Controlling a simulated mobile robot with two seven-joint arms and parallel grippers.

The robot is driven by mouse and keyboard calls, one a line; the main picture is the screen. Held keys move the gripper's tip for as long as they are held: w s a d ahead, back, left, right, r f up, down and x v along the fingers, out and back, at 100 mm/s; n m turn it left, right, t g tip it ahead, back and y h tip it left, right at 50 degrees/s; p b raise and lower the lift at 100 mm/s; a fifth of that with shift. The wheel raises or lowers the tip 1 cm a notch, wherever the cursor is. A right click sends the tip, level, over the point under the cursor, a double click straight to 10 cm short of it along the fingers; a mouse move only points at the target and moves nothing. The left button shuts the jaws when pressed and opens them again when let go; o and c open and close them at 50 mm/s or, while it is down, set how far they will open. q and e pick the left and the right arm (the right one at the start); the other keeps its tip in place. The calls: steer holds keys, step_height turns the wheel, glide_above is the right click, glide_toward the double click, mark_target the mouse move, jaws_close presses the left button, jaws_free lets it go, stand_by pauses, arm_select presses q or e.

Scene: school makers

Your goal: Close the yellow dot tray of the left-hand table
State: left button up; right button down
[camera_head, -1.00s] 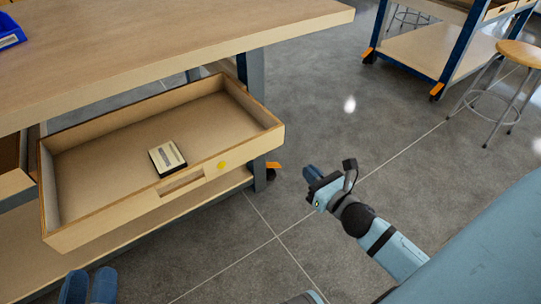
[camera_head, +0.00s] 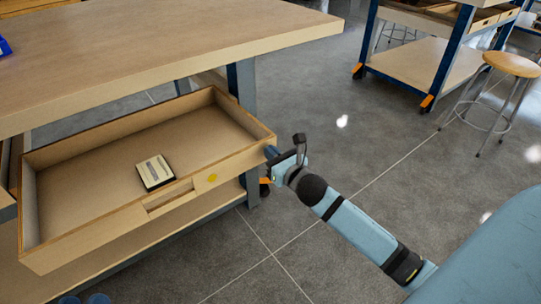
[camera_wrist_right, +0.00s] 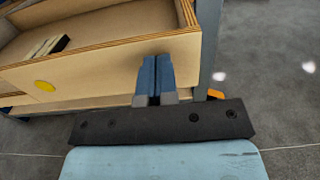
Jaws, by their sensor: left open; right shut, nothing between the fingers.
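The yellow dot tray (camera_head: 110,222) is a light wooden drawer, pulled well out from under the left-hand table (camera_head: 150,50). Its yellow dot (camera_head: 212,177) is on the front panel, right of the cut-out handle; the dot also shows in the right wrist view (camera_wrist_right: 44,86). A small dark-edged box (camera_head: 155,172) lies inside the tray. My right gripper (camera_head: 272,153) is shut and empty, at the right end of the tray's front. In the right wrist view its blue fingers (camera_wrist_right: 157,76) overlap the front panel; contact is unclear. My left gripper (camera_head: 84,299) shows only its open fingertips at the bottom left.
A blue bin (camera_head: 5,46) sits on the tabletop. A table leg (camera_head: 243,90) with an orange-marked caster stands behind the tray's right end. Another table (camera_head: 420,60) and a round stool (camera_head: 510,65) stand at the far right. The floor between is clear.

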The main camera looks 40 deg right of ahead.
arm_select(q)
steer(key=shift+f, duration=0.1)
arm_select(e)
steer(key=shift+w, duration=0.2)
steer(key=shift+w, duration=0.1)
